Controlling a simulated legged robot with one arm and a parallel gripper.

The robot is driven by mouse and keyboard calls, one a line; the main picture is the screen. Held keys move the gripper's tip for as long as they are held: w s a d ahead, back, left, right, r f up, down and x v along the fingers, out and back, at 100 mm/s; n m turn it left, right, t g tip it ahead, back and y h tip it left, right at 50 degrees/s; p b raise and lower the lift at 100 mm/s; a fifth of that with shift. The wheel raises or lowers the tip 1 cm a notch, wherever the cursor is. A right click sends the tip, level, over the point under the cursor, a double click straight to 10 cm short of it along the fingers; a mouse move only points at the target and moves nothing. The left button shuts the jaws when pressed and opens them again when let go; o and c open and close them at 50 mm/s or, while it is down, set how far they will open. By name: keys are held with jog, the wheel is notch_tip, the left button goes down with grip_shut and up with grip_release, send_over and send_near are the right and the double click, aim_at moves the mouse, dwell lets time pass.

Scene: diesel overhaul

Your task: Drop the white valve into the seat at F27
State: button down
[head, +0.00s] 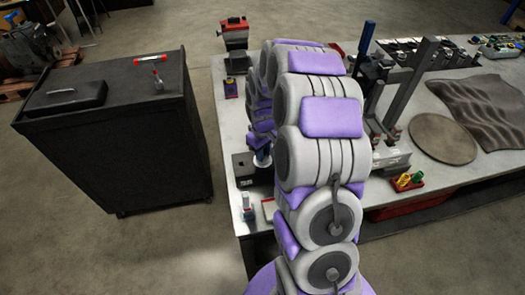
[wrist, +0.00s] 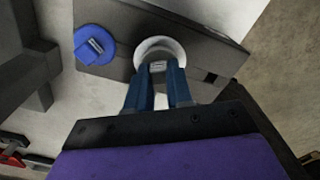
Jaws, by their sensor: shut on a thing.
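In the wrist view my gripper (wrist: 158,90) has its two blue fingers closed on the small pale grip of the white valve (wrist: 158,45). The valve's round white rim shows just beyond the fingertips, over the dark block (wrist: 118,62). I cannot tell whether it rests in a seat or hangs just above one. No F27 mark is readable. A blue round valve (wrist: 87,53) with a pale grip sits on the same block, to the left. In the head view the dark block (head: 240,165) is at the table's left edge, partly behind my arm.
The grey table (head: 226,120) runs to the right, with a round mat (head: 443,142), a rippled mat (head: 485,108) and upright dark metal posts (head: 412,80). A red-topped device (head: 235,35) stands at the back. A black cabinet (head: 120,140) is at left, across a floor gap.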

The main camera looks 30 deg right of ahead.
jog(key=shift+f, duration=0.15)
jog(key=c, duration=0.5)
grip_release()
dwell(0.4)
jog(key=shift+r+p, duration=1.5)
jog(key=shift+r, duration=2.5)
